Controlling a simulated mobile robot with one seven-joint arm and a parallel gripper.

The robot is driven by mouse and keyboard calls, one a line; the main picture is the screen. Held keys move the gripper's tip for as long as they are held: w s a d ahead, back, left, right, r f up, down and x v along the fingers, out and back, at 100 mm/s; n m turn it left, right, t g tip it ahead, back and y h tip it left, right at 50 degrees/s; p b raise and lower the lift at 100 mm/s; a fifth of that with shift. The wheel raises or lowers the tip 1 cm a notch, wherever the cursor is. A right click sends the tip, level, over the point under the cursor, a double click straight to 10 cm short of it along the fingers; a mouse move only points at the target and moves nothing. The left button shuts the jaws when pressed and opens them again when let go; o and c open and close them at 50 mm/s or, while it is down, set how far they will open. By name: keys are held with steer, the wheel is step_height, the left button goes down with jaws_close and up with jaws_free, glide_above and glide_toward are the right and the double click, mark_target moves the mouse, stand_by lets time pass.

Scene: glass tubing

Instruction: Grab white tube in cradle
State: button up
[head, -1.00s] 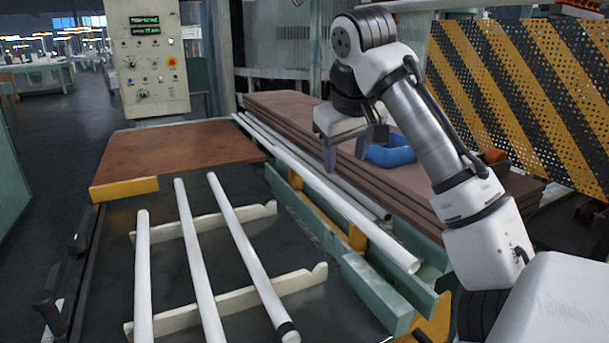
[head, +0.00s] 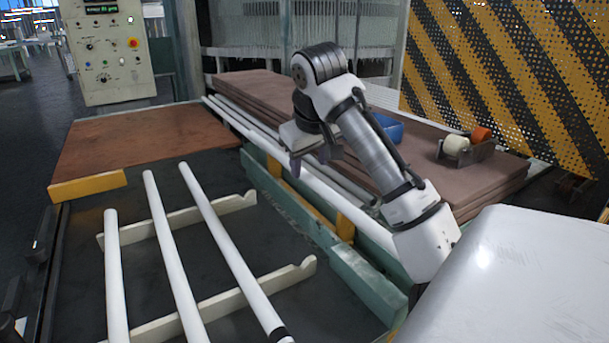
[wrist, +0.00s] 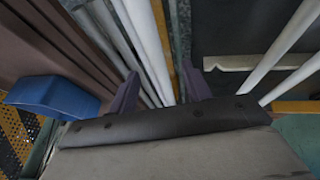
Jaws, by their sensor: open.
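A long white tube (head: 335,197) lies in the cradle, a green rail (head: 300,208) with yellow brackets (head: 345,228), running diagonally through the middle of the head view. My gripper (head: 309,162) points down above this tube, its two purple fingers apart and empty. In the wrist view, the gripper (wrist: 160,72) has the white tube (wrist: 147,45) running through the gap between its fingers. The exact height of the fingertips over the tube is hard to tell.
Several thinner tubes lie beside the cradle by the stacked brown boards (head: 245,85). Three white tubes rest on cream notched supports (head: 225,305) at left. A blue object (head: 387,128) and a roller stand (head: 465,148) sit on the boards. A control box (head: 108,45) stands behind.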

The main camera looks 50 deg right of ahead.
mark_target(310, 176)
steer(key=x, duration=0.3)
steer(key=shift+w+d+f+p, duration=0.15)
steer(key=shift+d+f+p, duration=0.1)
steer(key=shift+d+p, duration=0.2)
steer(key=shift+w+d+f, duration=0.1)
steer(key=shift+w+f, duration=0.1)
steer(key=shift+f, duration=0.35)
jaws_close()
